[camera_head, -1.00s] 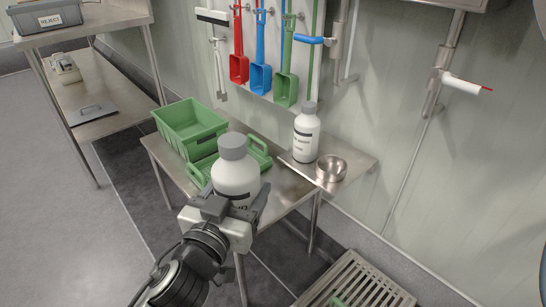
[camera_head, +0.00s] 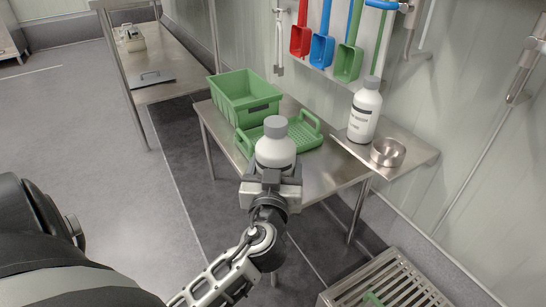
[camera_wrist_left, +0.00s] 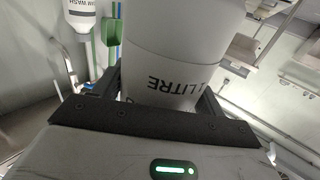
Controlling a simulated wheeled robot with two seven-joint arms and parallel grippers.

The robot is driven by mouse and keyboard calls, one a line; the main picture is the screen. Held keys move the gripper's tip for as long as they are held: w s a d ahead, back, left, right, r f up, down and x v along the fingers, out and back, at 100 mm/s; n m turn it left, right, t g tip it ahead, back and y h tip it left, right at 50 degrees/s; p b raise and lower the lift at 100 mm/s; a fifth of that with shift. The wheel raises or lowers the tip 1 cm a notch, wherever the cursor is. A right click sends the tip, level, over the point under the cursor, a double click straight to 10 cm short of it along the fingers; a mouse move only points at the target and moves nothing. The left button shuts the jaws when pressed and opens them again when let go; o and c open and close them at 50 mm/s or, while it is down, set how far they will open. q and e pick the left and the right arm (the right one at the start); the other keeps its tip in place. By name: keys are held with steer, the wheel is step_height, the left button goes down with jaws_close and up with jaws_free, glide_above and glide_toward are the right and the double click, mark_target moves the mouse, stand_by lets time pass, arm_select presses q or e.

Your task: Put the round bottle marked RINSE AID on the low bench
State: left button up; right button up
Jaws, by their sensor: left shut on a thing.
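My left gripper (camera_head: 271,178) is shut on a round white bottle (camera_head: 275,152) with a grey cap, held upright. In the head view the bottle appears over the near part of a low steel bench (camera_head: 325,180); its height above the bench is hard to tell. In the left wrist view the bottle (camera_wrist_left: 185,55) fills the space between the fingers, and its label shows "LITRE" upside down. The words RINSE AID cannot be read on it. A similar white bottle (camera_head: 364,112) stands on a steel wall shelf (camera_head: 418,158); the wrist view shows "AM WASH" on it.
A green crate (camera_head: 243,98) and a flat green tray (camera_head: 308,134) stand on the bench. A steel bowl (camera_head: 387,152) is on the shelf. Coloured scoops hang behind. A slatted grate (camera_head: 405,290) lies at lower right. The bench's front right is bare.

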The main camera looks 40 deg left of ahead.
arm_select(q)
steer(key=w+a+f+b, duration=0.1)
steer(key=w+f, duration=0.2)
steer(key=w+a+f+b, duration=0.2)
steer(key=w+f, duration=0.2)
steer(key=w+a+f+b, duration=0.2)
steer(key=w+f, duration=0.1)
steer(key=f, duration=0.1)
steer(key=shift+w+a+f, duration=0.1)
steer(key=shift+w+a, duration=0.05)
steer(key=shift+w, duration=0.1)
steer(key=shift+f, duration=0.25)
steer(key=o, duration=1)
steer(key=shift+s+f+b, duration=0.1)
steer(key=shift+f+b, duration=0.2)
steer(key=shift+b, duration=0.05)
steer(key=shift+c, duration=0.2)
steer(key=o, duration=0.4)
steer(key=shift+r, duration=0.1)
arm_select(e)
steer(key=shift+w+a+r+m+t+y, duration=0.25)
steer(key=shift+a+r+m+t+y, duration=0.6)
steer(key=shift+r, duration=0.2)
steer(key=shift+d, duration=0.1)
